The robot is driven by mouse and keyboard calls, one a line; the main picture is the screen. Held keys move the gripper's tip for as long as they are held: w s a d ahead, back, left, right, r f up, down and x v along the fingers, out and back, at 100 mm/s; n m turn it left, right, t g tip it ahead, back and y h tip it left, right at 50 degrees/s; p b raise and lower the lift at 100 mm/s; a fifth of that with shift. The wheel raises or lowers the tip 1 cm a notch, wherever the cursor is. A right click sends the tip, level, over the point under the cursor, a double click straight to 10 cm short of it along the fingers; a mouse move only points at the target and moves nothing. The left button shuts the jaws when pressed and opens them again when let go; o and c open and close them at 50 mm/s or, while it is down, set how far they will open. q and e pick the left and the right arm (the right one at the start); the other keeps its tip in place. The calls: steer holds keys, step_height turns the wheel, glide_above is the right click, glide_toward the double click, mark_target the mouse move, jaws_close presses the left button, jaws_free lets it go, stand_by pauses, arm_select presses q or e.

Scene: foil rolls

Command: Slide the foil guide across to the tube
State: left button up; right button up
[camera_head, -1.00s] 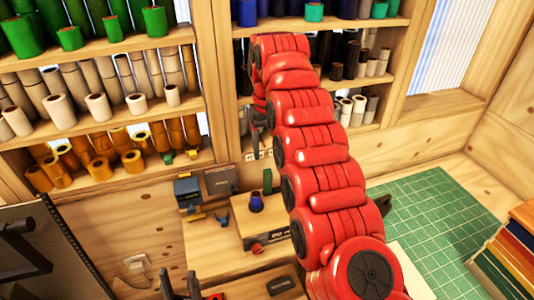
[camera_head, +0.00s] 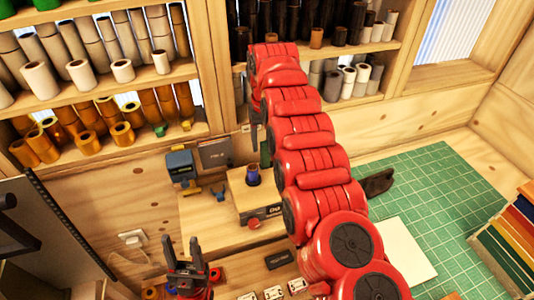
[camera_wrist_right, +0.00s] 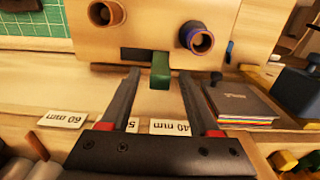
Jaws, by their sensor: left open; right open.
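The green foil guide (camera_wrist_right: 160,70) sits in a dark slot in a pale wooden block in the right wrist view. It also shows in the head view as a small green piece (camera_head: 265,152). A blue tube (camera_wrist_right: 196,38) stands on the block right of the guide; in the head view the blue tube (camera_head: 252,176) is just in front of it. My right gripper (camera_wrist_right: 157,76) is open, its fingertips on either side of the guide in the picture; contact is unclear. My left gripper (camera_head: 187,262) is open and empty at the lower left, far from the guide.
A brown tube (camera_wrist_right: 105,13) is at the block's other side. Size labels (camera_wrist_right: 172,127) line the shelf edge below the fingers. A dark booklet (camera_wrist_right: 238,103) lies right of the block. A green cutting mat (camera_head: 430,190) is on the bench; my right arm covers part of it.

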mark_target(265, 152)
steer(key=f, duration=0.4)
steer(key=shift+w+a+f, duration=0.1)
steer(key=shift+w+f, duration=0.15)
steer(key=shift+f, duration=0.15)
steer(key=shift+s, duration=0.1)
steer(key=shift+s+r, duration=0.1)
steer(key=shift+c, duration=0.4)
jaws_close()
stand_by(0.5)
